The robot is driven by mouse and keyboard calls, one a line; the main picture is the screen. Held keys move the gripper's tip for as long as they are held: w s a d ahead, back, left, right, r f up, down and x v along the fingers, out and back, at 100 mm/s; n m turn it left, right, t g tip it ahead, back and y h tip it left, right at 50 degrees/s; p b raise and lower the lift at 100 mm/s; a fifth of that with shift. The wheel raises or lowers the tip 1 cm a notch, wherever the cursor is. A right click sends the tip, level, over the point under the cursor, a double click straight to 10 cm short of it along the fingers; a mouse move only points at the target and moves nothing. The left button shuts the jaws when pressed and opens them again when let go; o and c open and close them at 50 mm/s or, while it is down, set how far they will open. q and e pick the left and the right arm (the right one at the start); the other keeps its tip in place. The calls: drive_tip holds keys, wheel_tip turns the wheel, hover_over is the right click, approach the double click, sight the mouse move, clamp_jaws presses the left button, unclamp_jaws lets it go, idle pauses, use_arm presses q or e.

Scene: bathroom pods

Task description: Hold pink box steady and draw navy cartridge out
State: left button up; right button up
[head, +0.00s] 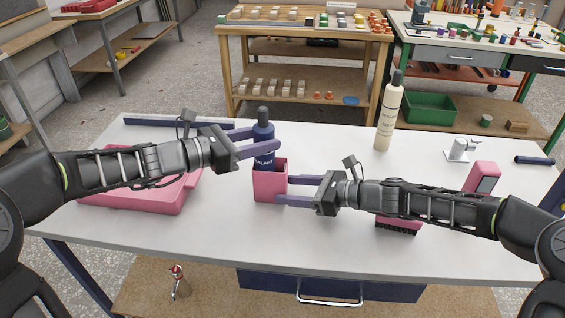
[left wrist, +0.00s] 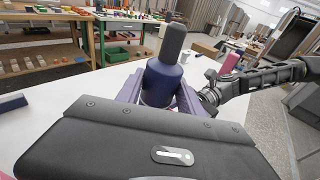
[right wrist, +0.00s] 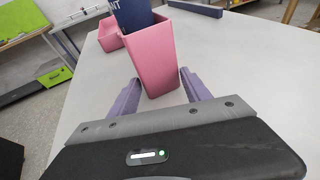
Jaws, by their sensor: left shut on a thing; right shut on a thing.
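The navy cartridge (head: 263,131) stands upright with a dark grey cap and pale lettering. Its lower end is hidden inside the open-topped pink box (head: 268,183), which stands on the white table. My left gripper (head: 277,149) is shut on the cartridge above the box rim. The left wrist view shows the cartridge (left wrist: 162,80) between both fingers. My right gripper (head: 281,191) is shut on the pink box from the right, low down. The right wrist view shows the box (right wrist: 152,55) between the fingers, with the cartridge (right wrist: 132,14) emerging from its top.
A cream bottle (head: 388,115) with a dark cap stands behind to the right. A pink case (head: 140,190) lies at the left, partly under my left arm. A pink upright item (head: 482,178), a white stand (head: 462,149) and a navy cylinder (head: 534,160) are at the right.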

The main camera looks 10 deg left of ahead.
sight(259, 108)
use_arm(q)
drive_tip(key=c, duration=0.6)
drive_tip(key=shift+r, duration=0.1)
drive_tip(key=shift+c, duration=0.2)
drive_tip(key=shift+r, duration=0.1)
drive_tip(key=shift+r, duration=6.2)
drive_tip(key=shift+c, duration=0.2)
drive_tip(key=shift+r, duration=0.1)
drive_tip(key=shift+r, duration=0.2)
drive_tip(key=a, duration=1)
